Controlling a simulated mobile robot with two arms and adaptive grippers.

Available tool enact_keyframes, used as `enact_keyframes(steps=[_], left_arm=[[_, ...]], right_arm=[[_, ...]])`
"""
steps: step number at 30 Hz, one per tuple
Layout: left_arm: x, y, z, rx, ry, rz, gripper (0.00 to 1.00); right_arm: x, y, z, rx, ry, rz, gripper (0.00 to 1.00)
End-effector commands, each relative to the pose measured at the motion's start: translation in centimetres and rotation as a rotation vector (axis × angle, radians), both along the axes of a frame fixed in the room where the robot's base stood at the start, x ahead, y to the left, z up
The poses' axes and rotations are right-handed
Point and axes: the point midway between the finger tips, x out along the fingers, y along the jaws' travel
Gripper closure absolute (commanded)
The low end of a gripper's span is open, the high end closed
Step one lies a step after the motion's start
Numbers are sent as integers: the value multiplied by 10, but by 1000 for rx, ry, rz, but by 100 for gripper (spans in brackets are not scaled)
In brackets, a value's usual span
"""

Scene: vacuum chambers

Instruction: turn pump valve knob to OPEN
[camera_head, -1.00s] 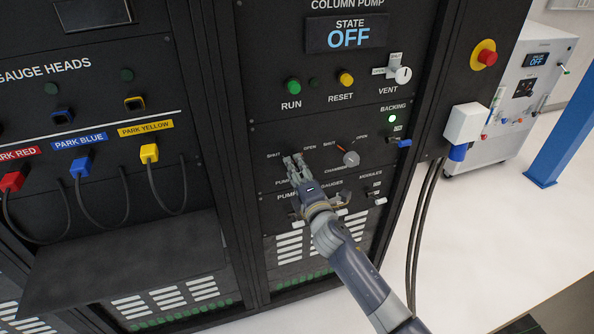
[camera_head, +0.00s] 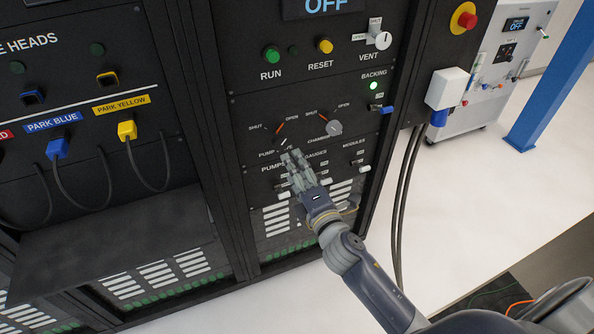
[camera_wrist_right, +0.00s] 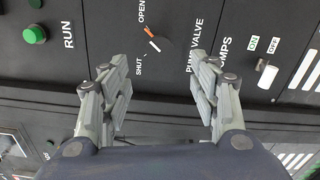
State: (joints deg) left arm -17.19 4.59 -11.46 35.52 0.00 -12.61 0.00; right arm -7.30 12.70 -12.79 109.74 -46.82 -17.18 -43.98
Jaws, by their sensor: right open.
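The pump valve knob (camera_head: 283,141) is dark with a white line and sits on the black panel between SHUT and OPEN labels. An orange mark lies above it, between the labels and on the OPEN side. In the right wrist view the knob (camera_wrist_right: 166,45) shows beyond the gap between my fingers, clear of them. My right gripper (camera_head: 293,156) is open and empty, just below the knob in the head view and partly over the PUMP VALVE label. Both fingers of this gripper (camera_wrist_right: 161,75) show apart in the wrist view. My left gripper is not in view.
The chamber knob (camera_head: 334,128) is right of the pump valve. The green RUN button (camera_head: 271,54), yellow RESET button (camera_head: 324,45) and vent knob (camera_head: 382,40) are above. A blue-handled backing switch (camera_head: 385,109) is at right. A dark shelf (camera_head: 120,245) juts out at left.

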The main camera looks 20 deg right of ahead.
Motion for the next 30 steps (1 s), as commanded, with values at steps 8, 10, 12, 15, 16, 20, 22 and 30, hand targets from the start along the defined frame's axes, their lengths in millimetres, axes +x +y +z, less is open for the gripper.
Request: enact_keyframes(steps=[8, 10, 12, 15, 16, 20, 22, 30], left_arm=[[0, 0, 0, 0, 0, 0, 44], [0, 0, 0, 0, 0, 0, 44], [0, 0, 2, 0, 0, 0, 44], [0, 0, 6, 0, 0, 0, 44], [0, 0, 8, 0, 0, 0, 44], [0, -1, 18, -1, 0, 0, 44], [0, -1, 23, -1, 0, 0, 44], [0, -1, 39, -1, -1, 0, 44]], right_arm=[[-1, 0, 0, 0, 0, 0, 44], [-1, 0, 0, 4, 1, 0, 44], [-1, 0, 0, 36, 7, 2, 44], [0, 3, -2, 165, 28, 9, 44], [1, 3, -3, 227, 37, 12, 44], [3, 8, -5, 578, 78, 24, 44], [4, 10, -5, 788, 94, 26, 44], [7, 7, 1, 1532, 92, 13, 44]])
